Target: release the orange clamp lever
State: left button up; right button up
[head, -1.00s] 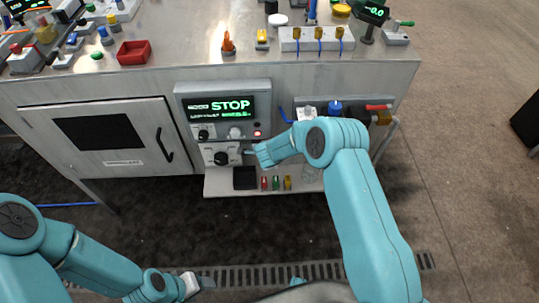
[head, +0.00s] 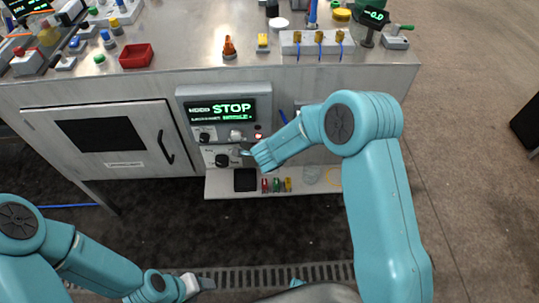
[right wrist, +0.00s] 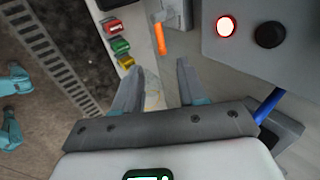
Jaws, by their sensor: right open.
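The orange clamp lever (right wrist: 159,39) is a short orange bar in the right wrist view, beside a grey block near the control panel. It lies just beyond my right gripper (right wrist: 157,75), roughly in line with the gap between its fingers. That gripper is open, with nothing visible between the fingers. In the head view the right gripper (head: 246,151) is in front of the lower panel by a black knob, and I cannot make out the lever there. My left gripper (head: 200,284) is low over the floor grating, away from the bench; its opening is unclear.
The control panel (head: 182,97) has a screen reading STOP and a lit red lamp (right wrist: 226,26). Below it, a shelf (head: 218,192) carries a black tray (head: 236,188) and small red, green and yellow blocks. A cabinet door (head: 60,160) stands to the left.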

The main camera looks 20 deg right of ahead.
jog(key=v, duration=0.4)
jog(key=shift+s+r, duration=0.2)
jog(key=shift+r, duration=0.1)
jog(key=s+d+f+n+g+y+p, duration=0.1)
jog(key=s+d+f+n+g+p, duration=0.3)
jog(key=s+f, duration=0.55)
jog(key=s+a+n+g+y, duration=0.1)
jog(key=s+a+n+y, duration=0.1)
jog(key=s+a+n, duration=0.2)
jog(key=s+a+n+g+y, duration=0.1)
jog(key=s+a+n+y, duration=0.2)
jog(key=s+n, duration=0.8)
jog(key=s+a, duration=0.2)
jog(key=shift+s+a+r, duration=0.2)
jog(key=shift+a+r, duration=0.05)
jog(key=shift+r, duration=0.05)
